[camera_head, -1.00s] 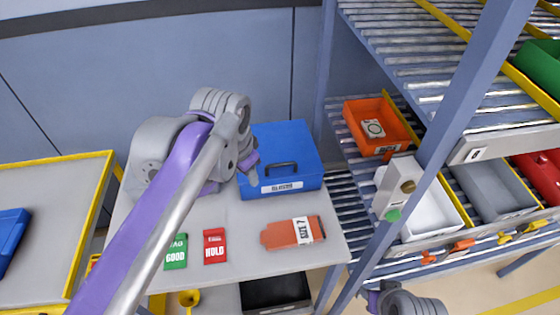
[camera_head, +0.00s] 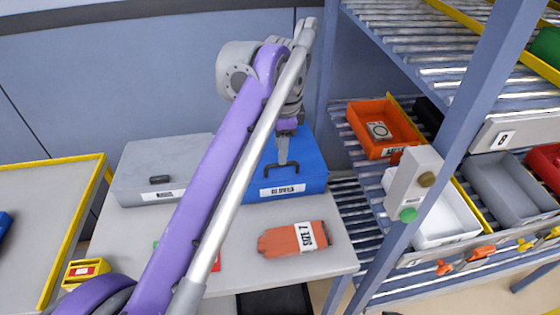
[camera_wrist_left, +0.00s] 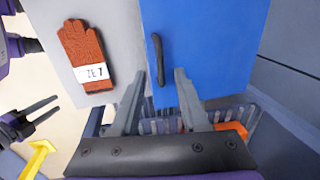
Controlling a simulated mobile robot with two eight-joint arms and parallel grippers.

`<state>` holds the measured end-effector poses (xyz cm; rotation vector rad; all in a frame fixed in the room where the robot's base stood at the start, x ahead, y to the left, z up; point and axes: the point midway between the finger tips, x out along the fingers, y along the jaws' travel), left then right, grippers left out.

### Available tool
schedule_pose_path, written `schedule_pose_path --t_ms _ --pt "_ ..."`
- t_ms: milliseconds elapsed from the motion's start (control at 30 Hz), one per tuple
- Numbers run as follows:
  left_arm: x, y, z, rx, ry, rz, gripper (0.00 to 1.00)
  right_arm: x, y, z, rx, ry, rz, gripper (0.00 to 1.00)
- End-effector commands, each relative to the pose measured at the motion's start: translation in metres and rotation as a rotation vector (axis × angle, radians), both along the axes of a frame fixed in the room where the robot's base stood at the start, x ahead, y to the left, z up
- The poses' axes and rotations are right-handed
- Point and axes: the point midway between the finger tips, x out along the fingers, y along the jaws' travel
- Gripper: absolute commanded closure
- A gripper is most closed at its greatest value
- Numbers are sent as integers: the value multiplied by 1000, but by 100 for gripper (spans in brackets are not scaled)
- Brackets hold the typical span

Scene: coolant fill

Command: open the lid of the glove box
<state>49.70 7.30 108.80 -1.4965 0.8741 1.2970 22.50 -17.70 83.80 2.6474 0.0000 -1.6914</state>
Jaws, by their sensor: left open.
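The glove box is a blue box (camera_head: 310,170) labelled GLOVES on the table; its lid is shut. Its dark handle (camera_wrist_left: 158,60) shows in the left wrist view. My left gripper (camera_head: 283,166) is over the lid, open, pointing down by the handle. In the left wrist view the fingers of my left gripper (camera_wrist_left: 160,88) are apart, with the handle's near end lying close before the gap between them; I cannot tell if they touch it. My right gripper (camera_wrist_left: 42,111) shows at the left wrist view's left edge, its fingers apart and empty.
An orange-brown glove (camera_head: 294,239) marked SIZE 7 lies in front of the box. A grey box (camera_head: 135,185) stands to its left. A rack post (camera_head: 455,120) and shelves with an orange bin (camera_head: 365,150) stand close on the right. My left arm hides part of the table.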

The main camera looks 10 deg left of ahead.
Motion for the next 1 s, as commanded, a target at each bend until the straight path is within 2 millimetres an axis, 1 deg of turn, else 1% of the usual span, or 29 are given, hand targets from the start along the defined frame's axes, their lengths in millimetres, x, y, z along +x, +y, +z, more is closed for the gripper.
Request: schedule_pose_path --t_ms 33,100,233,400,633,767,800,867,900,1000 --pt "2 1 -11 0 0 1 55 0 0 -4 0 1 0 55" --pt "4 2 -22 0 0 1 55 0 0 -6 0 2 0 55" --pt "6 3 -35 0 0 1 55 -1 0 -8 0 3 0 55" --pt "8 3 -42 0 0 1 55 -1 0 -9 0 3 0 55" --pt "8 3 -42 0 0 1 55 -1 0 -9 0 3 0 55" --pt "8 3 -42 0 0 1 79 -1 0 -9 0 3 0 55" --pt "8 3 -42 0 0 1 86 -1 0 -9 0 3 0 55" --pt "8 3 -42 0 0 1 97 -1 0 -9 0 3 0 55" --pt "8 3 -42 0 0 1 100 -1 0 -9 0 3 0 55" --pt "8 3 -42 0 0 1 100 -1 0 -9 0 3 0 55"
